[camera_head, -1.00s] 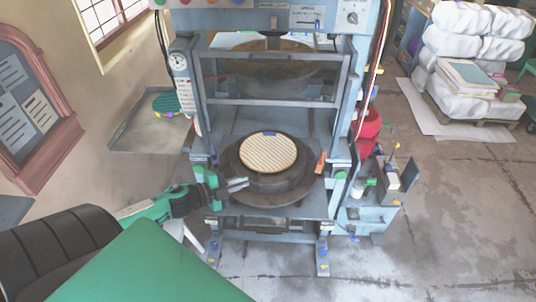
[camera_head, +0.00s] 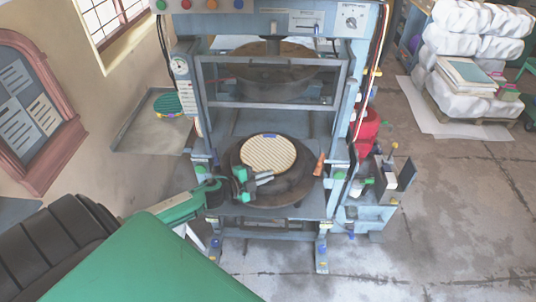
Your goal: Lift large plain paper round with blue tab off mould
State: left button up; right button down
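A cream round with diagonal ribs (camera_head: 268,155) lies flat on top of the dark round mould (camera_head: 292,187) on the press bed. A small blue tab (camera_head: 270,136) shows at its far edge. My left gripper (camera_head: 268,178) comes in from the left and is at the near left side of the mould, close to the near edge of the round. Its two fingers point right and look apart, with nothing seen between them. I cannot tell whether they touch the mould. My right gripper is not in view.
The press's blue frame posts stand on both sides, with a crossbar (camera_head: 270,103) in front of the upper plate (camera_head: 262,77). An orange cone-shaped thing (camera_head: 319,164) stands at the bed's right. A side stand (camera_head: 376,188) is at the right. A green round pad (camera_head: 168,104) lies at the left.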

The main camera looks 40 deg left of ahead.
pick_arm(q)
jog(key=shift+x, duration=1.25)
grip_shut()
jog(key=shift+r, duration=0.15)
